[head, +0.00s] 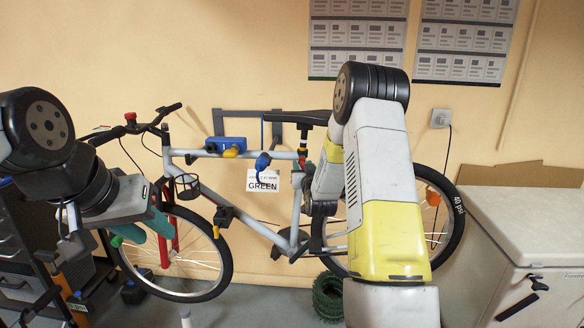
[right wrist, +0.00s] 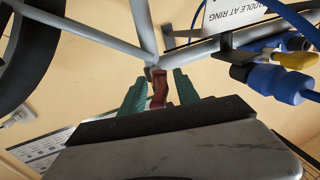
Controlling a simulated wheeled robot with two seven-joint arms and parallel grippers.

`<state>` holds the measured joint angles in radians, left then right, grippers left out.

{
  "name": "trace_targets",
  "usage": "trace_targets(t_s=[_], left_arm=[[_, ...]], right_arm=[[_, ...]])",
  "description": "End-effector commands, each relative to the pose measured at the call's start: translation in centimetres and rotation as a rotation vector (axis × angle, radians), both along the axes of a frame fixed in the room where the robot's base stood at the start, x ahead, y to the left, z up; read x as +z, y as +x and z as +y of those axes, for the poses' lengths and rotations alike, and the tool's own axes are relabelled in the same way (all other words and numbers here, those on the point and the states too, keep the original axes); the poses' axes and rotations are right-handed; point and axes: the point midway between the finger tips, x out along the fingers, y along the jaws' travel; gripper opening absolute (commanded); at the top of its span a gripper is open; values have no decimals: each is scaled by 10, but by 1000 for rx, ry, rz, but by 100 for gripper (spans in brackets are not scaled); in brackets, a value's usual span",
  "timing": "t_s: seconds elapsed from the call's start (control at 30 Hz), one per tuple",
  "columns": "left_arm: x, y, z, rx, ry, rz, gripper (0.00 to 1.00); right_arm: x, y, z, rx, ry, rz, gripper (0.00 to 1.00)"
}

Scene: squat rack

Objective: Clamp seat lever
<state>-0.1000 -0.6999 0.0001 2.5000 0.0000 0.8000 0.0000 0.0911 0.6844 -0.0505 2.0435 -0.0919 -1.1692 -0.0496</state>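The red seat lever (right wrist: 158,88) shows in the right wrist view at the frame joint below the seat tube. My right gripper (right wrist: 160,90) has its two teal fingers on either side of it, with narrow gaps visible. Whether a finger touches it is not clear. In the head view a red part (head: 302,158) shows under the black saddle (head: 297,117), and my right arm hides the right gripper's fingers. My left gripper (head: 143,228) hangs at the left by the front wheel, with teal fingers; its opening is hard to judge.
The grey bike frame (head: 250,224) hangs on a wall stand. A sign (head: 263,181) reads GREEN. A grey chest (head: 530,225) stands right, a dark tool cart (head: 20,285) left.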

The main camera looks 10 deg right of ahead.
Motion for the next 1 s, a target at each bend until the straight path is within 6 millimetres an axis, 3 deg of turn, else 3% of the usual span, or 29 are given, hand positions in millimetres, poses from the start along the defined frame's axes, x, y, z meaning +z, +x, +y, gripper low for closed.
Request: trace_targets(t_s=[0.27, 0.47, 1.0], left_arm=[[0, 0, 0, 0, 0, 0, 36], [0, 0, 0, 0, 0, 0, 36], [0, 0, 0, 0, 0, 0, 36]], right_arm=[[0, 2, 0, 0, 0, 1, 38], [0, 2, 0, 0, 0, 1, 0], [0, 2, 0, 0, 0, 1, 0]])
